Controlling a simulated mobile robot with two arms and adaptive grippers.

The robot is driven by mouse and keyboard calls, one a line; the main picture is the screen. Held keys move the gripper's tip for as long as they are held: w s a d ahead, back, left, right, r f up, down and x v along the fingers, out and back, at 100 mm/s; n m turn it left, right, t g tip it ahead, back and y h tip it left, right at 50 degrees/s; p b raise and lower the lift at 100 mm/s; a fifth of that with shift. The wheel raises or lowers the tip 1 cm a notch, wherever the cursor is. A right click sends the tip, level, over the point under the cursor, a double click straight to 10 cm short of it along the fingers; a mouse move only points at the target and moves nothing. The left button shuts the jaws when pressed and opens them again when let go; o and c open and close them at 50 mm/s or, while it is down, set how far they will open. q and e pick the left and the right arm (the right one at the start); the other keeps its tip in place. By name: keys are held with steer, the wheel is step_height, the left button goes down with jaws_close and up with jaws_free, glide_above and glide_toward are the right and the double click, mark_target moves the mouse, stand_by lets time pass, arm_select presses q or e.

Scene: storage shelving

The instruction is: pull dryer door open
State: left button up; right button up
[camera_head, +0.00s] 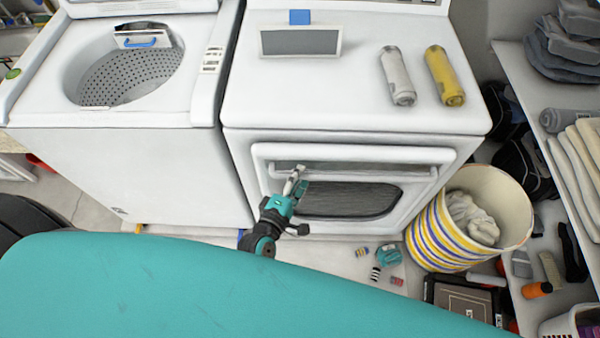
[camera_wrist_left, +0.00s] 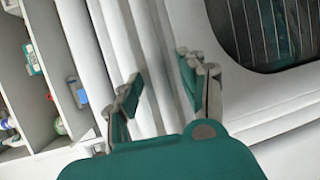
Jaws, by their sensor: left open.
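The white dryer (camera_head: 340,135) stands right of centre in the head view. Its front door (camera_head: 440,157) looks shut, with a dark window (camera_head: 350,199) and a pale horizontal bar (camera_head: 385,169) above it. My left gripper (camera_head: 297,182) is in front of the door near the left end of the bar, partly covering the door. In the left wrist view, its two fingers (camera_wrist_left: 162,82) are spread apart with pale ridged edges behind and between them. The window (camera_wrist_left: 262,30) lies to the right of the fingers. I cannot tell whether the fingers touch the door. My right gripper is not in view.
An open top-load washer (camera_head: 110,165) stands left of the dryer. A striped basket with cloth (camera_head: 440,235) stands close by the door's right side. Several small items (camera_head: 385,258) lie on the floor before the dryer. Shelving (camera_head: 520,75) lines the right.

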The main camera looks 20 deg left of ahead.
arm_select(q)
steer(key=shift+w+d+f, duration=0.1)
steer(key=shift+w, duration=0.6)
jaws_close()
